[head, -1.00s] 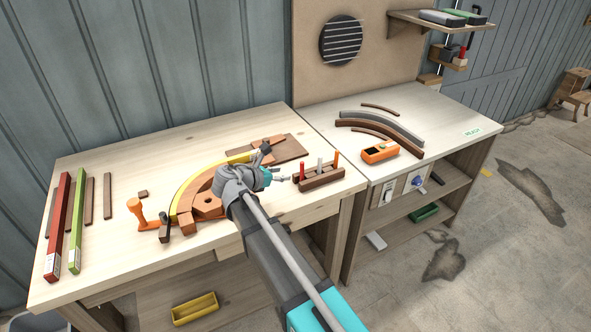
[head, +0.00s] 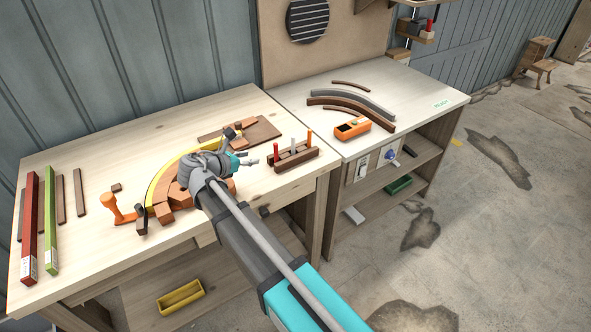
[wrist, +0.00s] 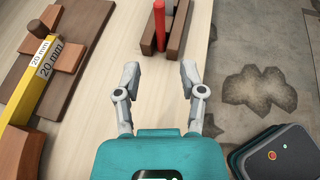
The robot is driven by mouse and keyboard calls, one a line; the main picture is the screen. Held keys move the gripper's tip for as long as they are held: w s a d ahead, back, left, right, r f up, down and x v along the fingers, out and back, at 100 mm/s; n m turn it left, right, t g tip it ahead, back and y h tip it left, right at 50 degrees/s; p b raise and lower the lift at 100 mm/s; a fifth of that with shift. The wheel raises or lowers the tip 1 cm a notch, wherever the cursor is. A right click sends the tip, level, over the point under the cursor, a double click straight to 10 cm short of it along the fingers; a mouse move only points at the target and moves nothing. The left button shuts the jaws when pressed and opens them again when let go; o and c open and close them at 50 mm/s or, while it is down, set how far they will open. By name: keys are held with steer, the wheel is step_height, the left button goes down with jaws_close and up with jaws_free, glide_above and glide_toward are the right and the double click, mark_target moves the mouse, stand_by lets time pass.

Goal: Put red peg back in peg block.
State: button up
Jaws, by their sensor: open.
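The peg block (head: 297,160) is a dark brown wooden strip near the right end of the left bench. The red peg (head: 276,151) stands upright at the block's left end. In the wrist view the red peg (wrist: 159,26) rises at the near end of the peg block (wrist: 177,32); how deep it sits cannot be told. A white peg (head: 293,146) and an orange peg (head: 309,138) stand farther along the block. My gripper (head: 254,161) is just left of the red peg, apart from it. In the wrist view my gripper (wrist: 160,74) is open and empty, fingers pointing towards the peg.
A curved wooden stringer with a yellow strip (head: 160,178) and clamps lies left of my gripper. The orange plane (head: 351,128) and curved strips (head: 349,101) lie on the right bench. Bare bench top surrounds the block's near side, close to the bench's front edge.

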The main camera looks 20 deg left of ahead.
steer(key=w+d+f+m+g, duration=0.1)
steer(key=d+f+m+g, duration=0.3)
steer(key=d, duration=0.6)
steer(key=w+d+f+m+g, duration=0.1)
steer(key=d+m, duration=0.5)
steer(key=d, duration=0.4)
steer(key=w+d+f+m+g, duration=0.1)
steer(key=d+f+m+g, duration=0.3)
steer(key=d, duration=0.6)
steer(key=s+d+f+m+g+y, duration=0.1)
steer(key=s+d+m+y, duration=0.2)
steer(key=s+d+m, duration=0.2)
steer(key=s+d+f+m+g+y, duration=0.1)
steer(key=s+d+m+g+y, duration=0.1)
steer(key=d+m, duration=0.9)
steer(key=s+d+y, duration=0.1)
steer(key=s+d, duration=0.1)
steer(key=d, duration=0.2)
steer(key=shift+s+f+m, duration=0.25)
steer(key=shift+s+m, duration=0.15)
steer(key=shift+a, duration=0.1)
